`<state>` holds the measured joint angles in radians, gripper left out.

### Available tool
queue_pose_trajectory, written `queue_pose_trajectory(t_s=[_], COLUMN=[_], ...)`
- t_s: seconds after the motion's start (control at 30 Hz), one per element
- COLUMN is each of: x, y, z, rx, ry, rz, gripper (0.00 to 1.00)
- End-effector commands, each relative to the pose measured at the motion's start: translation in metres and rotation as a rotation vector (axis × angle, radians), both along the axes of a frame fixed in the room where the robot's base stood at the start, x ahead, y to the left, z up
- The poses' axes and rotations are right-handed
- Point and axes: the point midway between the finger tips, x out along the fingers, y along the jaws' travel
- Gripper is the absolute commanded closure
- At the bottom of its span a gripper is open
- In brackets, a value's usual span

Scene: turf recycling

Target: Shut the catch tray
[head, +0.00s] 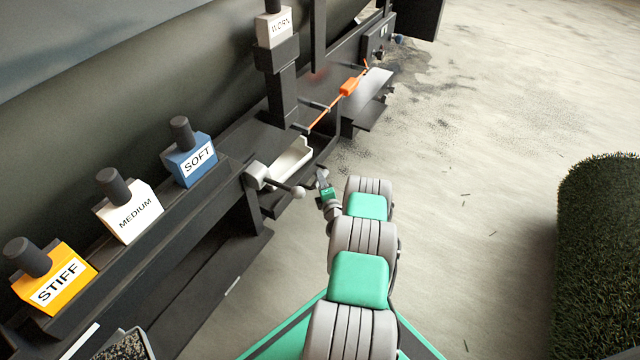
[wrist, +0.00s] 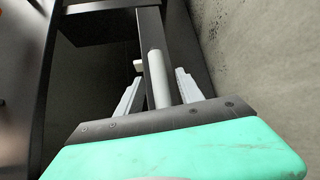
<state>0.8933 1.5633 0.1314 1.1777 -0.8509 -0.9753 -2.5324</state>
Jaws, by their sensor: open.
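My gripper (head: 324,181) reaches beside the dark machine, just right of a grey lever with a round knob (head: 298,191). In the wrist view my gripper (wrist: 160,76) is open, its two pale fingers apart. A light grey bar (wrist: 158,80) shows between the fingers, with a dark upright strip behind it; I cannot tell whether they touch it. An off-white, open-topped tray (head: 293,158) sits in the machine's opening just beyond the lever. It may be the catch tray, but I cannot tell for sure, nor how far out it stands. Part of it is hidden by the frame.
Yellow STIFF (head: 55,280), white MEDIUM (head: 130,212) and blue SOFT (head: 189,160) blocks stand along the machine's ledge. An orange-handled rod (head: 348,87) crosses farther back. A turf roll (head: 600,250) stands at right. The concrete floor between is mostly clear.

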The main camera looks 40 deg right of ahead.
Motion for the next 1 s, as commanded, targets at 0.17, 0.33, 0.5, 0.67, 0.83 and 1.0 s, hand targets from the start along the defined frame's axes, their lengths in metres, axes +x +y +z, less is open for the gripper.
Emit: queue_pose_trajectory(t_s=[0.17, 0.33, 0.5, 0.67, 0.83, 1.0], x=[0.016, 0.017, 0.017, 0.017, 0.017, 0.017], y=[-0.007, -0.008, -0.007, -0.007, -0.007, -0.008], z=[-0.004, -0.002, -0.002, -0.002, -0.002, -0.002], rx=[0.002, 0.002, 0.002, 0.002, 0.002, 0.002], ry=[0.001, 0.001, 0.001, 0.001, 0.001, 0.001], rz=[0.002, 0.001, 0.001, 0.001, 0.001, 0.001], gripper=[0.56, 0.56, 0.65, 0.78, 0.92, 1.00])
